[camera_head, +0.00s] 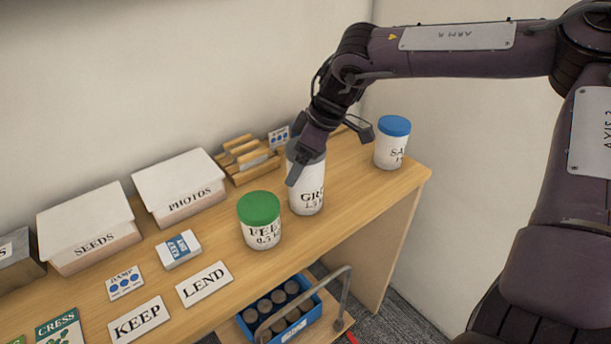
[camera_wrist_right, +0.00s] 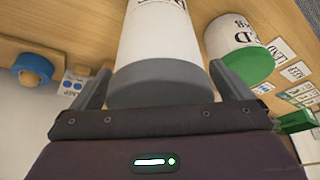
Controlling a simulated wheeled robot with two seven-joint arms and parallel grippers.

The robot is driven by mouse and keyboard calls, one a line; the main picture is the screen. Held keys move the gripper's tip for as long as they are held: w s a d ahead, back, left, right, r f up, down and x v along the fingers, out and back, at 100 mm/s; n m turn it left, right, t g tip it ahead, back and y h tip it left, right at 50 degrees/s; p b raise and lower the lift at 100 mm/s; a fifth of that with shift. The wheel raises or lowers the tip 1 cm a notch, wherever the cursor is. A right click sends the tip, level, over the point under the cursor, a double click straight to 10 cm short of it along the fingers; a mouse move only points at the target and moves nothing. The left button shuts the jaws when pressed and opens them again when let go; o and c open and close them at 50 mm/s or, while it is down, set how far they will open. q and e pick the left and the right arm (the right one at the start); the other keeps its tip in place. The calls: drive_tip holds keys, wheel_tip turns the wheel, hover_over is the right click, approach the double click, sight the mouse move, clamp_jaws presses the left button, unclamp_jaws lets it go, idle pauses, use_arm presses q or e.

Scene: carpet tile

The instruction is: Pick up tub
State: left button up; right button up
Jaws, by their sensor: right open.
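A tall white tub with a grey lid (camera_head: 307,192) and a "GR..." label stands on the wooden shelf top. My right gripper (camera_head: 327,155) is over it from above, one finger on the near-left side of the lid. In the right wrist view the tub (camera_wrist_right: 155,40) lies between the two open fingers (camera_wrist_right: 158,82), its grey lid close to the palm. I cannot tell whether the fingers touch it. A green-lidded tub (camera_head: 260,222) stands just left of it, and a blue-lidded tub (camera_head: 391,145) stands to the right. My left gripper is not in view.
The white boxes "SEEDS" (camera_head: 87,225) and "PHOTOS" (camera_head: 179,185) and a wooden rack (camera_head: 247,160) stand along the wall. Cards "KEEP" (camera_head: 141,320) and "LEND" (camera_head: 205,284) lie in front. A blue crate (camera_head: 278,318) sits below. The shelf ends past the blue-lidded tub.

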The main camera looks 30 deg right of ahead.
drive_tip(key=c, duration=1.9)
drive_tip(key=shift+w+r, duration=0.1)
drive_tip(key=shift+r, duration=0.15)
drive_tip(key=shift+c, duration=1.2)
drive_tip(key=shift+f, duration=0.1)
